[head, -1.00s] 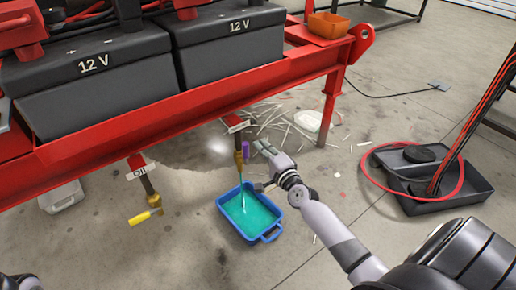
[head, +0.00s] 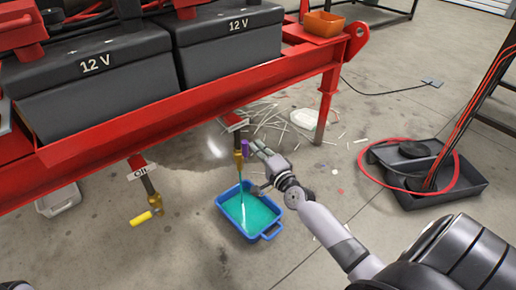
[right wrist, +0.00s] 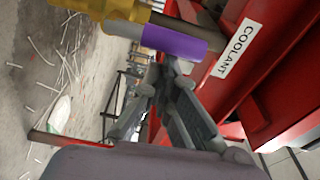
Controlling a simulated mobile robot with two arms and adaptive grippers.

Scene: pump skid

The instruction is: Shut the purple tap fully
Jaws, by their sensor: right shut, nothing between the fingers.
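The purple tap handle (head: 245,146) stands upright beside its brass valve (head: 239,157) under the red frame. In the right wrist view the purple handle (right wrist: 174,43) points from the brass body (right wrist: 108,10) towards the COOLANT label (right wrist: 237,48). A teal stream (head: 242,188) runs from the valve into a blue tray (head: 272,233). My right gripper (head: 257,147) is shut and empty, its fingertips just right of the handle. In the right wrist view the fingers (right wrist: 163,78) are close to the handle; I cannot tell whether they touch it. My left gripper is out of view.
A yellow-handled tap (head: 142,218) under an OIL label hangs to the left. The red frame (head: 200,107) carries two 12 V batteries above. A red leg (head: 325,105) stands behind my gripper. A black tray with red hose (head: 440,190) lies right.

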